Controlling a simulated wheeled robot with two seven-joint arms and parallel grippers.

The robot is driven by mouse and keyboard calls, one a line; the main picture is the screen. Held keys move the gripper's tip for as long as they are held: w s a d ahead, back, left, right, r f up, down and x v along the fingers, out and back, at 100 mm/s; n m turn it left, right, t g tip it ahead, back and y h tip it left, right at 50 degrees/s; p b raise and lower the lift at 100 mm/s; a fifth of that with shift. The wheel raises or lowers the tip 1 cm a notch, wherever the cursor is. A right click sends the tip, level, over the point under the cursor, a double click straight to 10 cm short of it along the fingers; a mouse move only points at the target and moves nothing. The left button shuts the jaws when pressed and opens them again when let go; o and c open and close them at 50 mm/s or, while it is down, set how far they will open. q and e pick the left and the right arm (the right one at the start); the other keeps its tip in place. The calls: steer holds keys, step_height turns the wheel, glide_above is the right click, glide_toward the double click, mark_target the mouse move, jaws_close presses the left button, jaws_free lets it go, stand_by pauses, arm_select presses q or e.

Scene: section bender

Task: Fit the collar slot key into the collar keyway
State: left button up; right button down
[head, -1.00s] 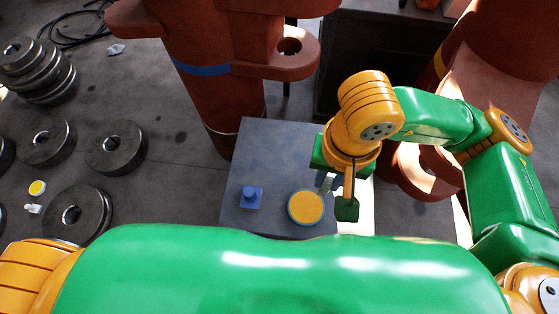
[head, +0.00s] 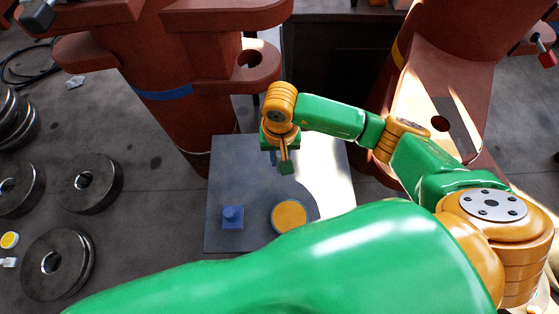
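My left gripper (head: 280,163) hangs above the far part of a grey plate (head: 225,160), beyond a round orange disc with a blue rim (head: 289,217). Its arm comes in from the lower left and bends back at the right. A small blue-grey piece shows beside the green finger. I cannot tell whether it is a held part or a finger, nor whether the gripper is open. A small blue block with a round knob (head: 232,217) stands on the plate, left of the disc. I cannot tell which part is the key or the keyway. My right gripper is not in view.
Large brown-red machine columns (head: 190,100) rise behind the plate, one with a holed lug (head: 250,62). Another brown-red machine part (head: 445,70) is at the right. Dark metal rings (head: 88,182) lie on the floor at left. My green arm covers the near edge.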

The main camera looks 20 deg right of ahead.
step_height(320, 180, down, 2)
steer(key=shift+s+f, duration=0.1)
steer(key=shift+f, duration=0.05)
arm_select(q)
steer(key=shift+r, duration=0.4)
steer(key=shift+f, duration=0.15)
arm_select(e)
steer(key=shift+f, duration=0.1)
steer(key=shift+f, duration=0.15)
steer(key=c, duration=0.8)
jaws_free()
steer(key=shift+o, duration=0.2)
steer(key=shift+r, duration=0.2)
